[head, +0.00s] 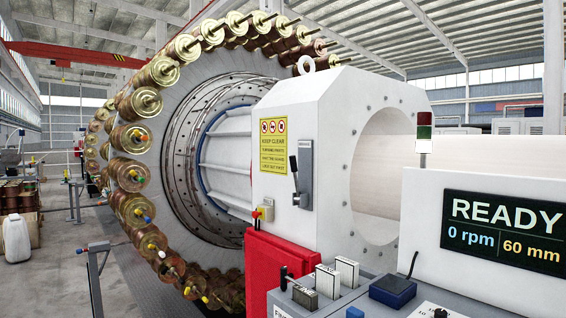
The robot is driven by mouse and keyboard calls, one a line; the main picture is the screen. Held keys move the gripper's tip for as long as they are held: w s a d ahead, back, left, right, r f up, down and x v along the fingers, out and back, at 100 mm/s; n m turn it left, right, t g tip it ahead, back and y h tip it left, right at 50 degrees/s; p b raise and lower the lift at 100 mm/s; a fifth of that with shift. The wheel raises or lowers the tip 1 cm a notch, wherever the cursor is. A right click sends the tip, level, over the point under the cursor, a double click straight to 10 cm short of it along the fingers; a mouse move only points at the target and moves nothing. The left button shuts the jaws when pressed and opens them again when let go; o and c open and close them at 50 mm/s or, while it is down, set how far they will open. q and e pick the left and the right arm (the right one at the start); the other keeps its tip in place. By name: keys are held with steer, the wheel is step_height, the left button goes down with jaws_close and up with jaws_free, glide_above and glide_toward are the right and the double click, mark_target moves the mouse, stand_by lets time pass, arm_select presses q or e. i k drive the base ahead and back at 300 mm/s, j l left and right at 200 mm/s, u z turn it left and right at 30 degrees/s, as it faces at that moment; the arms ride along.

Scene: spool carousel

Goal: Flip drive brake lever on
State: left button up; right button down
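A lever (294,178) with a dark handle is mounted on a grey plate (306,168) on the front of the white machine housing. Its handle leans upward. I see no label that names it as the drive brake. Two more dark levers stand on the console: a short one (284,279) at the left and a thin one (412,265) behind a blue block. I cannot tell which of these levers is the drive brake lever. Neither gripper is in view.
A large ring of copper spools (131,139) stands at the left. The grey console (345,300) and a READY display (503,228) fill the lower right. A railing (97,270) stands lower left.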

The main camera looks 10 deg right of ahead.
mark_target(292, 159)
steer(key=i+j, duration=0.15)
steer(key=j, duration=0.2)
steer(key=i+j, duration=0.1)
steer(key=j, duration=0.25)
steer(key=i+j+z, duration=0.1)
steer(key=j, duration=0.25)
steer(key=i+j, duration=0.2)
steer(key=j, duration=0.15)
steer(key=i+j, duration=0.1)
steer(key=j, duration=0.25)
